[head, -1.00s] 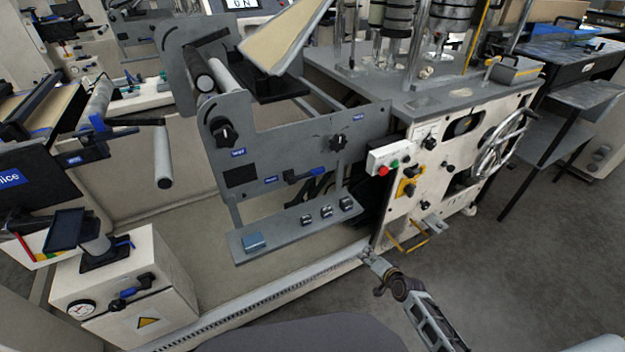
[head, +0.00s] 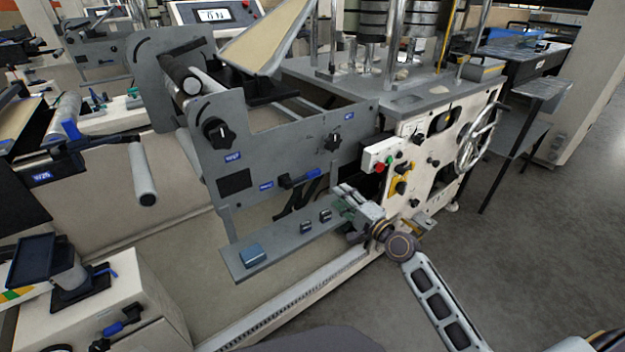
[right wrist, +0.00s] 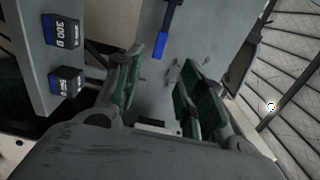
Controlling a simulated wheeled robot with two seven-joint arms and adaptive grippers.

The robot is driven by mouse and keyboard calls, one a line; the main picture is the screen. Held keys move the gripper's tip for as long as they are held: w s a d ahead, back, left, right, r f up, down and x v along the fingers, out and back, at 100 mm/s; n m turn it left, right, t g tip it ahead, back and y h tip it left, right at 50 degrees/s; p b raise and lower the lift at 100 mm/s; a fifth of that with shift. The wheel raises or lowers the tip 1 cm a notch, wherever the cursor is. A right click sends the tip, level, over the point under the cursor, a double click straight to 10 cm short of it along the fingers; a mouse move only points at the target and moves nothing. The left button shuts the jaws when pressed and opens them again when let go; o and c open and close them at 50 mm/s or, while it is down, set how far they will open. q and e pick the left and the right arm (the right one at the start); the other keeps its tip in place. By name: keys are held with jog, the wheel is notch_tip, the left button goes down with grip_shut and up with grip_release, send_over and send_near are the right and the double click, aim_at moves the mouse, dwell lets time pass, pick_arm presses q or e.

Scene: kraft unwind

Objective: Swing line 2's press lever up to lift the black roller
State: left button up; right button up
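The grey side plate (head: 270,150) of the machine carries a lever with a blue grip (head: 298,179). The lever lies nearly level, its grip tilted slightly. The same blue grip shows in the right wrist view (right wrist: 162,44), beyond my fingertips. A black roller (head: 180,73) sits at the plate's upper left, beside a lighter roller. My right gripper (head: 348,198) is to the lower right of the lever, apart from it, near the right end of the low shelf. In the right wrist view, its green-padded fingers (right wrist: 158,88) are open with nothing between them. My left gripper is not in view.
Black knobs (head: 217,132) stick out of the plate. A white control panel with a red button (head: 379,168) stands close to my right gripper.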

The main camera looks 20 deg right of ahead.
jog(key=shift+w, duration=0.1)
dwell(0.3)
send_near(315, 175)
jog(key=shift+w, duration=1.1)
jog(key=shift+w+a+b, duration=0.2)
jog(key=shift+w+a, duration=0.2)
jog(key=shift+w, duration=0.2)
jog(key=shift+w+a+b, duration=0.15)
jog(key=shift+w+a, duration=0.25)
jog(key=shift+w, duration=0.2)
jog(key=shift+x, duration=1.05)
jog(key=shift+b+x, duration=0.3)
jog(key=shift+x, duration=0.6)
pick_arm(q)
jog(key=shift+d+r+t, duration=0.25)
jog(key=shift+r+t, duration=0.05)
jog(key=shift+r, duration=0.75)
pick_arm(e)
jog(key=shift+w+a, duration=0.15)
jog(key=shift+w, duration=0.25)
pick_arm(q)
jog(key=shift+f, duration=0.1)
pick_arm(e)
jog(key=shift+c, duration=0.5)
